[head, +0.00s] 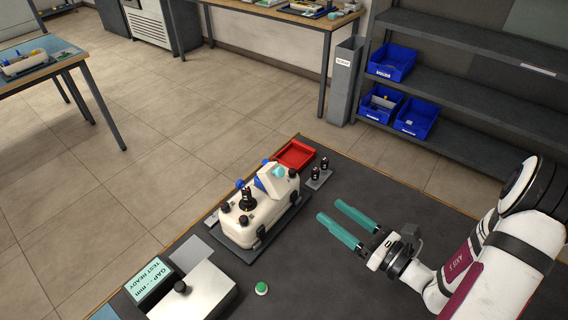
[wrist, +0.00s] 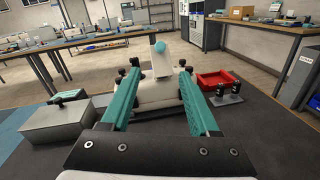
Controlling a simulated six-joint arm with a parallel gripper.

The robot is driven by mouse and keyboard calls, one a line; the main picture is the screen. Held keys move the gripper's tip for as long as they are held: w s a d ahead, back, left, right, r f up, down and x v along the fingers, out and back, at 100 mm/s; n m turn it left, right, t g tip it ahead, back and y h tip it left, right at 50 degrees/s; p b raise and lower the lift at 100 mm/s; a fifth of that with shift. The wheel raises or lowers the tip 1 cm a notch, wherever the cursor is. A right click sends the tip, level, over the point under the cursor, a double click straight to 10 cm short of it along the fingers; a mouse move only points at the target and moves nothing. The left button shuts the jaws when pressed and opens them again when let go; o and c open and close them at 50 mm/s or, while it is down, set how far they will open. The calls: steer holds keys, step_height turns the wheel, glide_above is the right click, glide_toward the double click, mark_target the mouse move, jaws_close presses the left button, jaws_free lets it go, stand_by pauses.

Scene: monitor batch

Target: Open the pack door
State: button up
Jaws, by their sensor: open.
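The white pack (head: 254,212) stands on a dark base plate on the bench, with black and blue knobs. Its white door (head: 273,184) with a teal knob (head: 279,172) is at the pack's right end. In the wrist view the door (wrist: 162,66) rises above the pack body (wrist: 157,93), with the teal knob (wrist: 160,47) at its top; how far it stands open I cannot tell. My gripper (head: 331,211) has teal fingers, open and empty, pointing at the pack from the right. In the wrist view my gripper (wrist: 161,78) frames the pack, apart from the door.
A red tray (head: 295,154) lies behind the pack. Two small black fittings (head: 320,170) stand on a grey plate beside it. A grey tester box (head: 203,293) with a display and a green button (head: 262,288) are at the front left.

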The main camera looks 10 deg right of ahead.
mark_target(282, 173)
steer(key=x, duration=1.5)
steer(key=shift+w+a, duration=0.15)
steer(key=shift+w, duration=0.15)
jaws_close()
stand_by(0.5)
